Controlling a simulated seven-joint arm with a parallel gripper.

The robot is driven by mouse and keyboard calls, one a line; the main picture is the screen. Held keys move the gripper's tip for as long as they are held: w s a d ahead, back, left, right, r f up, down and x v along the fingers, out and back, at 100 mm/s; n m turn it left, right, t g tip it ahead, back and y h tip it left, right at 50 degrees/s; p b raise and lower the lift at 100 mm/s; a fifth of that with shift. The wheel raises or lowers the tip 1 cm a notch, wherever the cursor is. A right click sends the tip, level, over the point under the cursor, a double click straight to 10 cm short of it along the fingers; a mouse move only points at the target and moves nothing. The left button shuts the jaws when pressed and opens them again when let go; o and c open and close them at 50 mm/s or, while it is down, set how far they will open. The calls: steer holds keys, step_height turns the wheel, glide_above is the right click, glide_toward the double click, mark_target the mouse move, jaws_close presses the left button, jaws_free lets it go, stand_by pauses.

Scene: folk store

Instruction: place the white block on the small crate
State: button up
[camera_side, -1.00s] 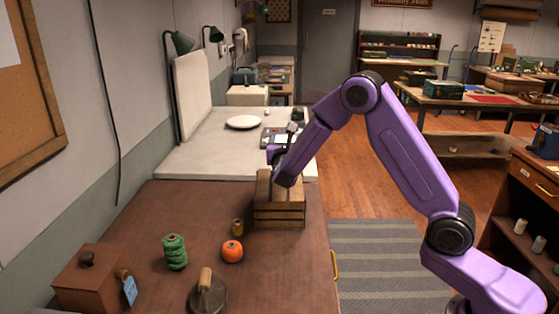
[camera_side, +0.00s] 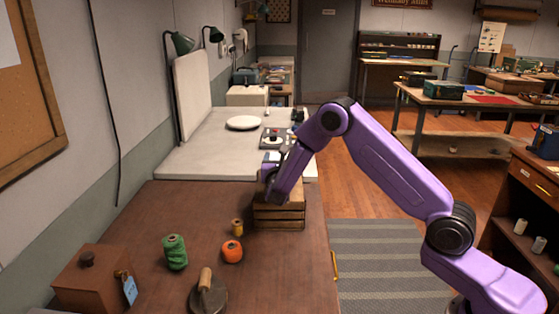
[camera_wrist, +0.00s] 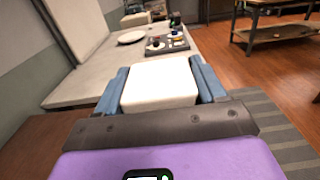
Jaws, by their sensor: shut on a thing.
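My gripper (camera_wrist: 160,88) is shut on the white block (camera_wrist: 160,80), which sits between its two blue fingers in the wrist view. In the side view, my gripper (camera_side: 271,170) is just above the back-left part of the small wooden slatted crate (camera_side: 280,217). The crate stands on the brown table, near its right edge. The wrist view does not clearly show the crate.
On the brown table (camera_side: 130,215) stand a green spool (camera_side: 175,252), a small yellow spool (camera_side: 237,227), an orange ball-like object (camera_side: 232,251), a lidded wooden box (camera_side: 92,278) and a wooden-handled tool (camera_side: 208,295). Behind is a pale counter with a white plate (camera_side: 243,122).

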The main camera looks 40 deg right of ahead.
steer(key=shift+f, duration=0.1)
steer(key=o, duration=1)
steer(key=shift+s+a, duration=0.1)
steer(key=v, duration=1.2)
steer(key=s+a+r+m+g+y, duration=0.1)
steer(key=s+m+g+y, duration=0.5)
steer(key=s, duration=1.4)
steer(key=s+a+r+m+g+y, duration=0.1)
steer(key=s+a+m+g+y, duration=0.2)
steer(key=s, duration=1.6)
steer(key=m+g+y, duration=0.3)
steer(key=m+y, duration=0.1)
steer(key=m, duration=0.1)
steer(key=shift+s+a+g, duration=0.3)
steer(key=shift+s+a, duration=0.05)
